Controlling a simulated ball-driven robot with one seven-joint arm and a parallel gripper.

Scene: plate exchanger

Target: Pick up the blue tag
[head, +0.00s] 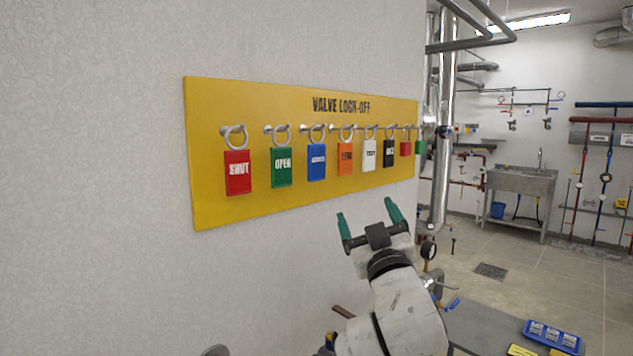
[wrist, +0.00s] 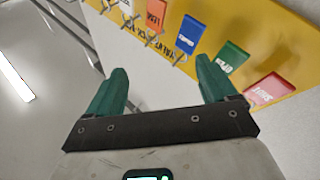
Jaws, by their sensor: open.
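The blue tag (head: 316,162) hangs from a ring on a peg of the yellow VALVE LOCK-OFF board (head: 215,205), between the green OPEN tag (head: 281,167) and the orange tag (head: 345,158). In the wrist view the blue tag (wrist: 187,36) shows at the upper middle, beyond and between the fingertips. My gripper (head: 370,220) has teal fingers, open and empty. In the head view it is below and right of the blue tag, apart from the board. It also shows in the wrist view (wrist: 160,88).
A red SHUT tag (head: 237,172) hangs at the left; white (head: 369,155) and black (head: 389,153) tags and others hang to the right. A vertical pipe (head: 442,120) stands past the board's right end. A blue tray (head: 551,337) lies on the grey surface at lower right.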

